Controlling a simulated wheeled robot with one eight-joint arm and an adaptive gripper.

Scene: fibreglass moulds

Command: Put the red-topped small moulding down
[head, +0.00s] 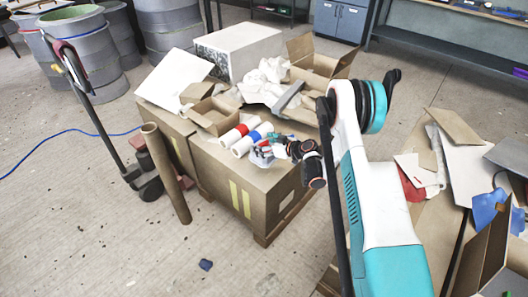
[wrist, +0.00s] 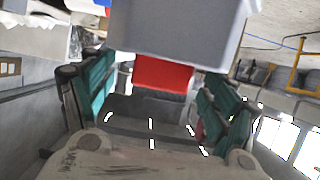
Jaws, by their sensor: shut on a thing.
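The red-topped small moulding (wrist: 175,32) fills the upper middle of the wrist view as a pale grey block with a red part (wrist: 163,75) facing my gripper. My gripper (wrist: 155,92) has its teal fingers on both sides of the red part and is shut on it. In the head view my gripper (head: 281,149) is at the near part of the large cardboard box top (head: 263,180). The pale moulding (head: 261,156) shows small at its left, partly hidden by the fingers. I cannot tell whether its underside touches the box.
A red-banded roll (head: 236,134) and a blue-banded roll (head: 250,141) lie just left of my gripper. An open carton (head: 213,116) and crumpled paper (head: 263,80) lie behind. A cardboard tube (head: 166,172) leans at the left. Scrap sheets (head: 460,160) are piled at right.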

